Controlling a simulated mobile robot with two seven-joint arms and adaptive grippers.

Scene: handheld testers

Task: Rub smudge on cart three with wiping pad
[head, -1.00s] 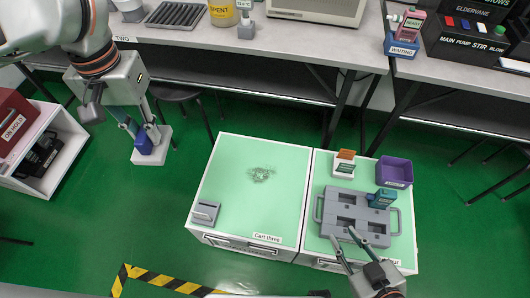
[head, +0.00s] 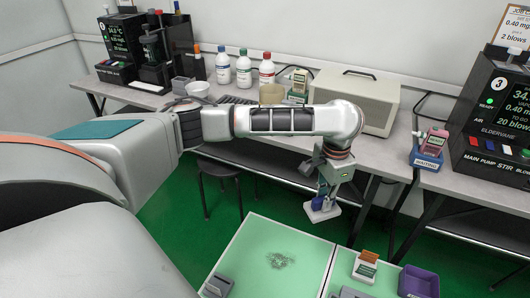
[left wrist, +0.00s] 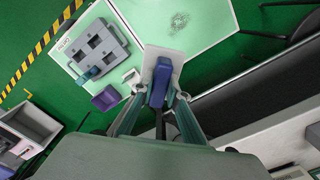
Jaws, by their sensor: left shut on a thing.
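My left gripper (head: 325,188) is shut on the blue handle of the wiping pad (head: 322,214). It holds the pad in the air behind and to the right of the smudge in the head view. The left wrist view shows the pad's blue handle (left wrist: 160,82) between the fingers, above its pale plate. The grey, speckled smudge (head: 280,260) is on the pale green top of cart three (head: 252,238). The smudge also shows in the left wrist view (left wrist: 180,22), apart from the pad. The pad's underside is hidden. My right gripper is out of view.
A grey holder (head: 217,286) stands on cart three's front left. The neighbouring cart carries a white block with an orange top (head: 365,266), a purple bin (head: 418,282) and a grey tray (left wrist: 98,46). A bench (head: 375,155) with a beige box (head: 355,98) stands behind.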

